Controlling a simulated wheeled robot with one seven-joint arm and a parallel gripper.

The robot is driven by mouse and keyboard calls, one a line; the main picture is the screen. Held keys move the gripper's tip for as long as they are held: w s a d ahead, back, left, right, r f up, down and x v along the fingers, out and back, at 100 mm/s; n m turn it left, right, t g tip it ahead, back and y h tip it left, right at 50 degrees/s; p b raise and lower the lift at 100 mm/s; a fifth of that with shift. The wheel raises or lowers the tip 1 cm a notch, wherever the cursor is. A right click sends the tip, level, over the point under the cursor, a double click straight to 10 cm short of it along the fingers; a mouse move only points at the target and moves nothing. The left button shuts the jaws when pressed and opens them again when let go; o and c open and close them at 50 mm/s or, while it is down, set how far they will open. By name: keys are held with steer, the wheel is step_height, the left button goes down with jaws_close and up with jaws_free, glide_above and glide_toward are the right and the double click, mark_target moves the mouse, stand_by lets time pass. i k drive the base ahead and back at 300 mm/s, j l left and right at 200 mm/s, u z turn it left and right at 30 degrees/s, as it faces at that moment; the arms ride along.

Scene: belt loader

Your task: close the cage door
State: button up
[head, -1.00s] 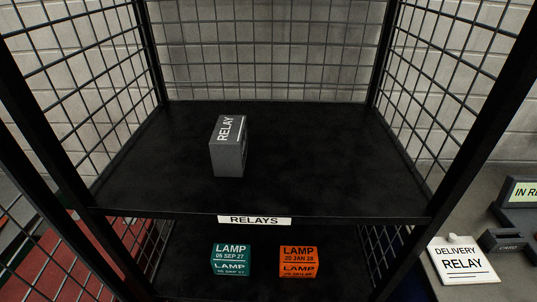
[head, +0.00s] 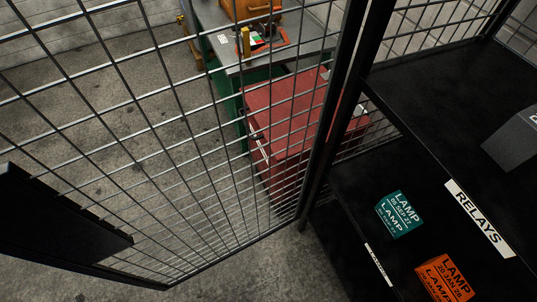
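The cage door (head: 236,253) is a dark wire mesh panel. It stands open, swung out to the left of the cage, and fills the left and middle of the head view. Its right side meets the black cage post (head: 343,110) beside the shelves. A broad black plate or frame part (head: 60,225) shows at the lower left by the door's far side; I cannot tell exactly what it is. My gripper is not in view.
The cage shelves hold a grey relay box (head: 517,140), a teal lamp box (head: 399,214) and an orange lamp box (head: 444,279). Behind the mesh are a red block-like surface (head: 285,100) and a grey-topped bench (head: 215,22). Concrete floor is bare on the left.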

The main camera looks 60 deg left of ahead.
mark_target(39, 224)
steer(key=j+z, duration=0.1)
steer(key=z, duration=1.15)
steer(key=k+z, duration=0.2)
steer(key=k, duration=1.85)
steer(key=k+u, duration=0.25)
steer(key=u, duration=0.2)
steer(key=k+j+u, duration=0.1)
steer(key=u, duration=0.4)
steer(key=k+j+u, duration=0.2)
steer(key=u, duration=0.25)
steer(key=k+j, duration=0.05)
steer(key=k, duration=0.05)
